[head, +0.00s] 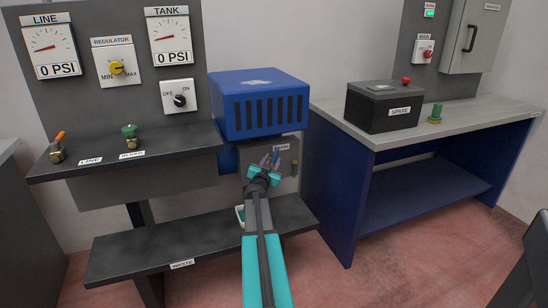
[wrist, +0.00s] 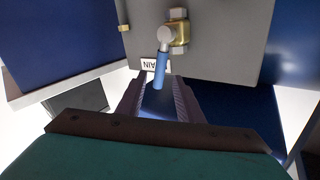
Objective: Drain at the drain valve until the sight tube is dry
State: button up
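The drain valve shows in the wrist view as a brass body (wrist: 178,35) with a blue lever handle (wrist: 161,70) pointing down the picture, on a grey panel. A partly covered label (wrist: 148,65) sits beside it. My gripper (wrist: 158,84) is open, with its fingers on either side of the handle's free end and gaps visible; I cannot tell whether they touch it. In the head view my gripper (head: 268,160) is in front of the grey panel (head: 288,162) below the blue compressor housing (head: 260,103) and hides most of the valve. I cannot make out the sight tube.
LINE (head: 50,50) and TANK (head: 168,36) gauges read 0 PSI. A low dark shelf (head: 150,248) labelled WASTE lies under the panel. A blue-sided bench (head: 335,190) stands close on the right, bearing a black SPARE box (head: 385,107). An orange-handled valve (head: 57,148) is far left.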

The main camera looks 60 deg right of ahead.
aim_at(275, 156)
jog(key=shift+b+x, duration=0.3)
jog(key=shift+x, duration=2.55)
